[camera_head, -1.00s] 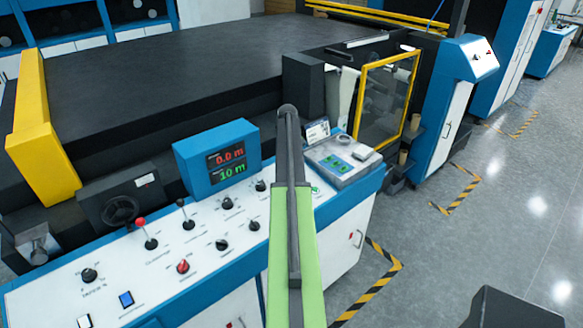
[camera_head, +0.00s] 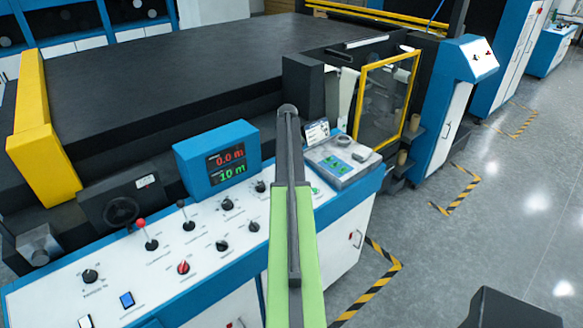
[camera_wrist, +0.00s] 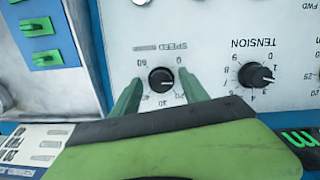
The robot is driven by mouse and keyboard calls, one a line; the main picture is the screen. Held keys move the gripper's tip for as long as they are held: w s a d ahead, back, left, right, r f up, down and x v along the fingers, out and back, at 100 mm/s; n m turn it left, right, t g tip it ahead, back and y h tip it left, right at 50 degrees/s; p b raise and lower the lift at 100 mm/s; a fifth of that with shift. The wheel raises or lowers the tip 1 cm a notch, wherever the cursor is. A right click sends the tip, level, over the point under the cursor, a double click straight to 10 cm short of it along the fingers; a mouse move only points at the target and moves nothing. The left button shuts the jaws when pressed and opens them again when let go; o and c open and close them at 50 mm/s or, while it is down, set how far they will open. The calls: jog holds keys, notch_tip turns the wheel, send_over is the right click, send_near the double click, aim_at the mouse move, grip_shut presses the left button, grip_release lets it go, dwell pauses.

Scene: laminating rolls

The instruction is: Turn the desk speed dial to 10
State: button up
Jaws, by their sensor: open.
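The speed dial (camera_wrist: 161,80) is a small round black knob on the white panel in the wrist view. Its SPEED label and scale numbers appear upside down, and I cannot tell clearly where its pointer stands. My gripper (camera_wrist: 159,76) is open, with one green finger on each side of the knob. I cannot tell whether the fingers touch it. In the head view my arm covers part of the desk (camera_head: 62,296), and I cannot make out the speed dial or the fingertips there.
The tension dial (camera_wrist: 256,75) sits close to the right of my fingers. Green buttons (camera_wrist: 41,27) are at upper left. The desk also carries a red-and-green number display (camera_head: 218,160), a red-knobbed lever (camera_head: 147,235) and several black knobs. Open floor lies at right.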

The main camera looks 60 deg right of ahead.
notch_tip(320, 180, up, 17)
jog(key=p, duration=1.6)
jog(key=shift+w+a+f, duration=0.15)
jog(key=shift+w+a, duration=0.05)
jog(key=shift+w, duration=0.2)
jog(key=s+a+f+t+h+b, duration=0.1)
jog(key=s+f+t+b, duration=0.15)
jog(key=s+t, duration=0.35)
jog(key=shift+m+g, duration=0.3)
jog(key=shift+g, duration=0.2)
jog(key=b+x, duration=1)
jog(key=b, duration=0.1)
jog(key=s+b+x, duration=0.1)
jog(key=b+x, duration=0.4)
jog(key=shift+w+a+f+b, duration=0.1)
jog(key=shift+f+b, duration=0.2)
jog(key=shift+f, duration=0.2)
